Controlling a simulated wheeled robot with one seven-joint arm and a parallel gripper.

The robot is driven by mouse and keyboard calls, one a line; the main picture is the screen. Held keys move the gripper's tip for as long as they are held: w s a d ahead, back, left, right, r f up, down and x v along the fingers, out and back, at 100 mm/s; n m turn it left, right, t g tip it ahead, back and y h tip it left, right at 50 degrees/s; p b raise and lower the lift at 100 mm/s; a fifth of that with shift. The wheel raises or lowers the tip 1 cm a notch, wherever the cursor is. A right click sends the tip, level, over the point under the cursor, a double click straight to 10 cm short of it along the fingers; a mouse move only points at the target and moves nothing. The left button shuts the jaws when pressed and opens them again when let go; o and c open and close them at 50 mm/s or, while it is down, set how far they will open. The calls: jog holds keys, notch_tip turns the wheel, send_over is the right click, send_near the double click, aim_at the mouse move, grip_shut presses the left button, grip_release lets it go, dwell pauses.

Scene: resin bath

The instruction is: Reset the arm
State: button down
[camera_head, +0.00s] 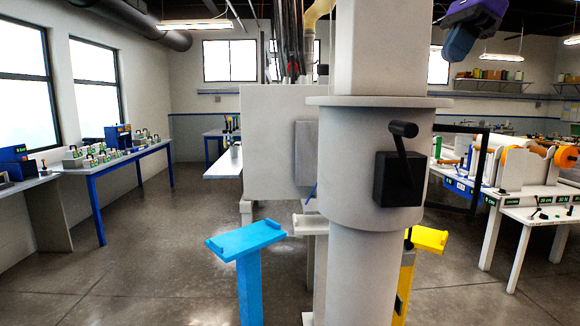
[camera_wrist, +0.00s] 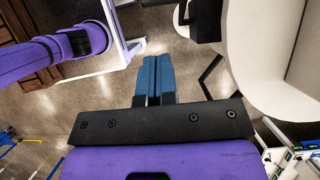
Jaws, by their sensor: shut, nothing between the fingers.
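My gripper (camera_wrist: 153,75) shows in the wrist view with its two blue fingers side by side and touching. It is shut and holds nothing. The fingers are over bare grey floor, apart from the pale rounded body at the right of that view. A purple part of my arm (camera_wrist: 60,55) reaches in from the left of the wrist view.
A thick grey column (camera_head: 365,250) with a black crank handle (camera_head: 402,160) fills the middle of the head view. A blue stand (camera_head: 246,240) and a yellow stand (camera_head: 428,239) flank it. Worktables line the left and right. Floor at the left is clear.

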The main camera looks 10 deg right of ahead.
jog(key=s+a+f+n+t+h, duration=0.2)
jog(key=s+f+n, duration=0.7)
jog(key=f, duration=0.5)
jog(key=s+a+f+n+t+h, duration=0.3)
jog(key=s+f+n, duration=0.6)
jog(key=f, duration=0.5)
jog(key=shift+s+a+f+n, duration=0.15)
jog(key=shift+s+a+n, duration=0.15)
jog(key=shift+s, duration=0.75)
